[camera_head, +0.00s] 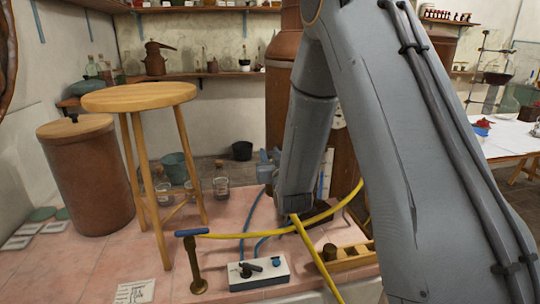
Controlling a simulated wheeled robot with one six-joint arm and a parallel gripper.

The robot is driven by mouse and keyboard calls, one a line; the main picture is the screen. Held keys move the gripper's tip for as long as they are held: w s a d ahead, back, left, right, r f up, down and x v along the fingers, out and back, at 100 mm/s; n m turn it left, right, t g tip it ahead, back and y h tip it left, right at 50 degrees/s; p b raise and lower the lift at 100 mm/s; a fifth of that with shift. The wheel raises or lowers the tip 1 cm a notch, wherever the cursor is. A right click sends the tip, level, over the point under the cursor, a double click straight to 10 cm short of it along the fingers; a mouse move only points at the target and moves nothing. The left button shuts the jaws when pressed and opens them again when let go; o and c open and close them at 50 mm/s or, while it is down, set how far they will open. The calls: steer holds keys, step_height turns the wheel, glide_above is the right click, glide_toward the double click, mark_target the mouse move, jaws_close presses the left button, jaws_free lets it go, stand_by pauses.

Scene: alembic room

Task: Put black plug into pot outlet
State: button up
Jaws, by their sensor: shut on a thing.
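My grey arm comes down from the top in front of a large copper vessel (283,85), likely the pot. My gripper (268,168) shows only in part, as grey-blue pieces left of my lower arm link. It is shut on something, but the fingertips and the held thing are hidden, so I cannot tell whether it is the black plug. I cannot make out the pot outlet; my arm covers much of the vessel. A small dark piece (329,252) lies by a wooden tray, too small to identify.
A yellow hose (250,235) crosses near my arm's low end. A white control box (258,274) and a brass valve with blue handle (195,262) stand in front. A wooden stool (140,96) and a lidded copper barrel (85,175) stand left. Pink tiles between them are partly free.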

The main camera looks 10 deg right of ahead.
steer(key=shift+d, duration=0.2)
steer(key=o, duration=1.2)
steer(key=shift+a, duration=0.1)
steer(key=shift+c, duration=0.2)
steer(key=shift+s, duration=0.1)
